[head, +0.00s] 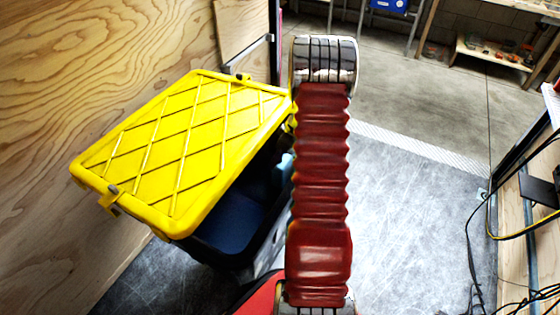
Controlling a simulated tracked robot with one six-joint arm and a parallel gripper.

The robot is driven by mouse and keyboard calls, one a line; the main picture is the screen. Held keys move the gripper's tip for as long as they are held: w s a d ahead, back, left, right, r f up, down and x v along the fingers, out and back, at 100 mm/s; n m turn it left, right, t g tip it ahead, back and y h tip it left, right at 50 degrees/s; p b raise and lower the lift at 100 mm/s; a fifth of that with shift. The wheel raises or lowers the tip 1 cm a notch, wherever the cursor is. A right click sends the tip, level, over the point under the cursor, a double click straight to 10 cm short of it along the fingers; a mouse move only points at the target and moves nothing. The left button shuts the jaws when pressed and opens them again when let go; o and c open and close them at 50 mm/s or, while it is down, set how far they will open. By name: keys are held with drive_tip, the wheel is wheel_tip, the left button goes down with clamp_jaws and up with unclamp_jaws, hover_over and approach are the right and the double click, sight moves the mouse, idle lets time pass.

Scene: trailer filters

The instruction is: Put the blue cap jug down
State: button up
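I cannot make out a jug with a blue cap in the head view. A small pale blue patch (285,168) shows at the left edge of my red arm, beside the dark bin's opening; I cannot tell what it belongs to. My arm rises through the middle of the picture and hides what lies behind it. My gripper is not in view, so I cannot see whether it holds anything.
A dark bin (215,252) stands left of my arm. Its yellow lid (190,140) sits askew, leaving part of the inside open. A plywood wall (90,70) is at left. Grey floor (410,210) is clear at right, with cables (472,250) near the right edge.

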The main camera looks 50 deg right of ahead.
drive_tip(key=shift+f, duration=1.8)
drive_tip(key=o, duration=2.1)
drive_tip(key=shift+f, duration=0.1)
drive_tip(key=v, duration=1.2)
